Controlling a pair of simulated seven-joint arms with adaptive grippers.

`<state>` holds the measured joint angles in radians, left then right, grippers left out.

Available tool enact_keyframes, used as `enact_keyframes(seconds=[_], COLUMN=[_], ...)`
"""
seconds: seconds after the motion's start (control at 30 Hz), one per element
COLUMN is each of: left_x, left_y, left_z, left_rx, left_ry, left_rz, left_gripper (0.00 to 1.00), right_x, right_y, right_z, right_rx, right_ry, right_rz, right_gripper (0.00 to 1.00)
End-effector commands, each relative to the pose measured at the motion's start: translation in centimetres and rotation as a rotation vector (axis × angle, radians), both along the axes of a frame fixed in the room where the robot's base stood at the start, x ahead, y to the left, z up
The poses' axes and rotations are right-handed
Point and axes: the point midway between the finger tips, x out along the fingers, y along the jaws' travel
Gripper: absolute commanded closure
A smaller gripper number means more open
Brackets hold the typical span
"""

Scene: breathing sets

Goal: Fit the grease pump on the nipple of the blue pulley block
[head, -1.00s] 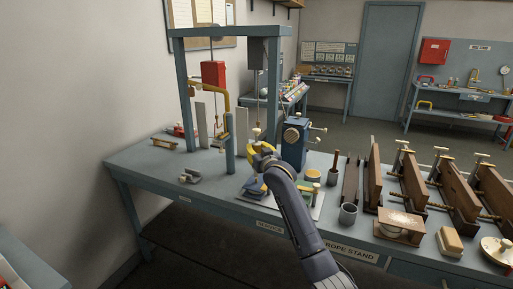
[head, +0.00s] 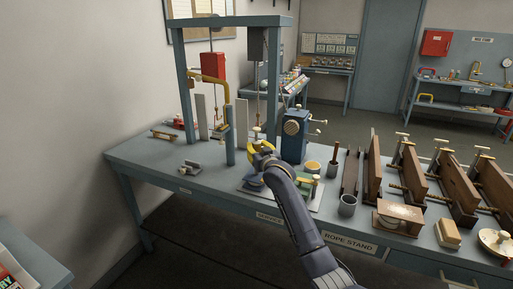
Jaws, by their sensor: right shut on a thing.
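My right gripper (head: 260,149) is above the left part of a pale mat (head: 316,207) near the table's front edge. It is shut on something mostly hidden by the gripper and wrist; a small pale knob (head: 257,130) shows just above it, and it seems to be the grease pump. A small blue block (head: 253,184), seemingly the blue pulley block, lies on the mat below the gripper, partly covered by my arm. Its nipple cannot be made out, nor whether the pump touches it. My left gripper is out of view.
Behind the gripper stands a blue machine (head: 294,135) with side knobs. A green block (head: 308,186) and a yellow-topped tin (head: 313,168) are right of my arm. A grey cup (head: 347,205) and wooden clamps crowd the right. The table's left front is mostly clear.

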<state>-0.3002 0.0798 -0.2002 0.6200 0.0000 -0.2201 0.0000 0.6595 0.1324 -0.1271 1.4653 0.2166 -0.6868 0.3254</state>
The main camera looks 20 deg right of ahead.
Motion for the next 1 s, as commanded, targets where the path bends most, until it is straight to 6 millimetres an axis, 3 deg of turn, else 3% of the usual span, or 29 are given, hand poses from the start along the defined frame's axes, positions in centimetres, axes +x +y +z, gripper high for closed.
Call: enact_keyframes(seconds=[0.3, 0.33, 0.53, 0.83, 1.0], left_x=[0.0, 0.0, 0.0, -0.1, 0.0], left_y=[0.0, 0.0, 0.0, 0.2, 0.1], left_z=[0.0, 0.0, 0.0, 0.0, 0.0], left_rx=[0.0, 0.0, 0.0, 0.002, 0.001], left_ry=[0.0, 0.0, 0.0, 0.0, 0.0], left_rz=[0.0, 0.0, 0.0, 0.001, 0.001], left_gripper=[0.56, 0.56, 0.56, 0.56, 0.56], right_x=[0.0, 0.0, 0.0, -0.1, -1.2], right_y=[0.0, 0.0, 0.0, 0.0, 0.0], right_z=[0.1, 0.1, 0.0, -0.2, -0.1], right_rx=[0.0, 0.0, 0.0, 0.0, 0.0], right_ry=[-0.002, -0.002, -0.001, 0.002, 0.0], right_rz=[0.0, 0.0, 0.0, 0.0, 0.0], right_gripper=[1.0, 0.67, 0.44, 0.43, 0.43])
